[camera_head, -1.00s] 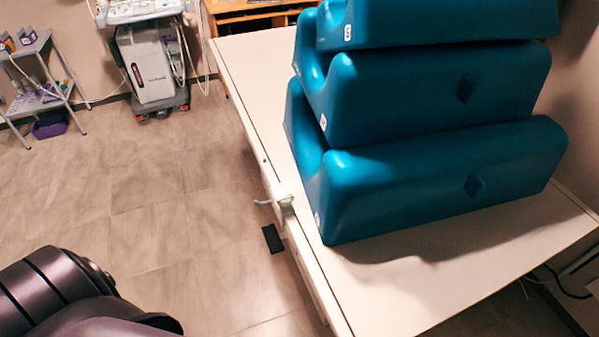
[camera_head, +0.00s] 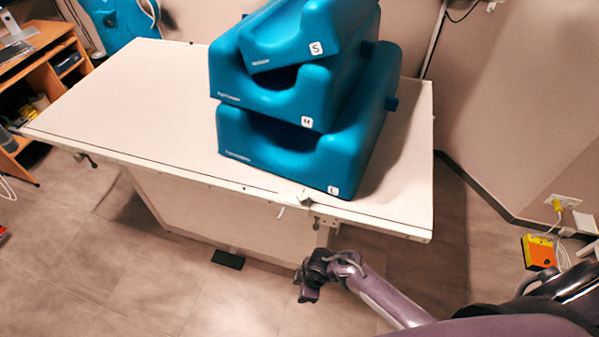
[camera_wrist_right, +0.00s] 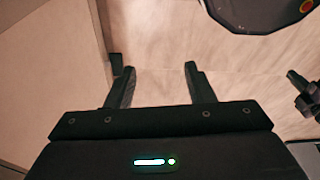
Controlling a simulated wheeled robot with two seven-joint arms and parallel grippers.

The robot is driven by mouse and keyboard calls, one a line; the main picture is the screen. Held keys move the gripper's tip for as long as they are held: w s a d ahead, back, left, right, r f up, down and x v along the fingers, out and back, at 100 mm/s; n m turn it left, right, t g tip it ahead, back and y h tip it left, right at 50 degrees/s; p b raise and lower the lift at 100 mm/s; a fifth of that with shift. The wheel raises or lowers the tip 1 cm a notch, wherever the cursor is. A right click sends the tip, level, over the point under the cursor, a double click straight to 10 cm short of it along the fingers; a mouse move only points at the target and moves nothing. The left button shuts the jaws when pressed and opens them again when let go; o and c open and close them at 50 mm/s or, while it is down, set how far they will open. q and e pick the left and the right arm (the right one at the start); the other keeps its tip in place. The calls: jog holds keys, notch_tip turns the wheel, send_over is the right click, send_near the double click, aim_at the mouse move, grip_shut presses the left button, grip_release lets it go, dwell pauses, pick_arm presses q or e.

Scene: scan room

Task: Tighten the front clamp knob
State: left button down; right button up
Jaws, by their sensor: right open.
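A pale clamp (camera_head: 304,197) sits on the near long edge of the white table (camera_head: 150,110), below the largest blue cushion. A small light lever (camera_head: 281,212) and a metal bracket (camera_head: 317,222) hang below that edge. I cannot tell which part is the front clamp knob. A dark fitting (camera_head: 88,160) sits on the same edge further left. My right gripper (camera_head: 308,287) is below the clamp, apart from the table. In the right wrist view my right gripper (camera_wrist_right: 160,80) has its fingers apart with nothing between them. My left gripper is out of view.
Blue cushions (camera_head: 345,150) marked S, M and L are stacked on the table. A wooden desk (camera_head: 45,60) stands at the far left. A yellow and orange box (camera_head: 539,252) is by the right wall.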

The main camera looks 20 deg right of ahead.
jog(key=w+r+n+h+p, duration=0.1)
jog(key=w+r+n+p, duration=0.25)
jog(key=r, duration=0.65)
jog(key=w+r+n+h+p, duration=0.15)
jog(key=w+r+n, duration=0.3)
jog(key=r, duration=0.55)
jog(key=n+t+h+p, duration=0.2)
jog(key=n+t+p, duration=0.1)
jog(key=n, duration=0.5)
send_near(302, 194)
jog(key=f, duration=0.1)
jog(key=b+x, duration=0.1)
jog(key=x, duration=0.5)
jog(key=shift+w+d+f+b, duration=0.15)
jog(key=shift+d+f+b, duration=0.05)
jog(key=shift+b, duration=0.2)
jog(key=shift+w+f, duration=0.2)
jog(key=shift+f, duration=0.25)
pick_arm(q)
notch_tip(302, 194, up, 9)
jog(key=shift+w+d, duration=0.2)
pick_arm(e)
jog(key=shift+d, duration=0.1)
jog(key=shift+c, duration=1.1)
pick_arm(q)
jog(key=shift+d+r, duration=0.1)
pick_arm(e)
jog(key=c, duration=0.8)
